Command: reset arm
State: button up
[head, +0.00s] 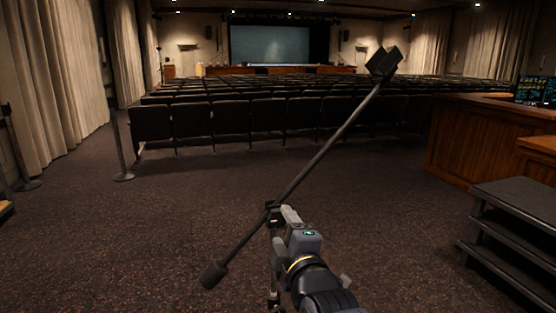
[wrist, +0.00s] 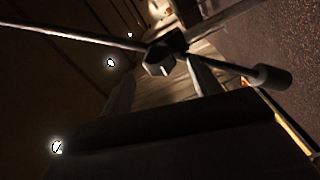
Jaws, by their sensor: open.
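My gripper (head: 283,214) is low in the middle of the head view, close to the clutch of a dark boom stand. The boom arm (head: 335,135) slants from a dark counterweight (head: 213,275) at lower left up to a black block-shaped end (head: 383,63) at upper right. In the wrist view the boom's clutch (wrist: 163,55) shows just past my two fingers (wrist: 162,84), which stand apart. The counterweight is at the right there (wrist: 273,77). I cannot tell whether a finger touches the clutch. Most of the stand's lower part is hidden behind my arm.
Rows of dark seats (head: 230,117) stand ahead, with a screen (head: 269,44) beyond. A wooden desk (head: 470,140) and dark steps (head: 515,205) are at the right. A post (head: 118,145) stands at the left. Carpet (head: 120,235) at the lower left is clear.

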aim_at(279, 219)
jog(key=x, duration=0.3)
jog(key=shift+w+a, duration=0.1)
jog(key=shift+w, duration=0.3)
jog(key=shift+s+m, duration=0.15)
jog(key=shift+m, duration=1.75)
jog(key=m+p, duration=0.1)
jog(key=m, duration=0.4)
jog(key=shift+r+p, duration=0.1)
jog(key=shift+p, duration=0.25)
jog(key=m+p, duration=0.3)
jog(key=m, duration=0.2)
jog(key=shift+r, duration=0.1)
jog(key=m+p, duration=0.2)
jog(key=shift+m, duration=0.4)
jog(key=shift+m+p, duration=0.4)
jog(key=shift+m, duration=0.1)
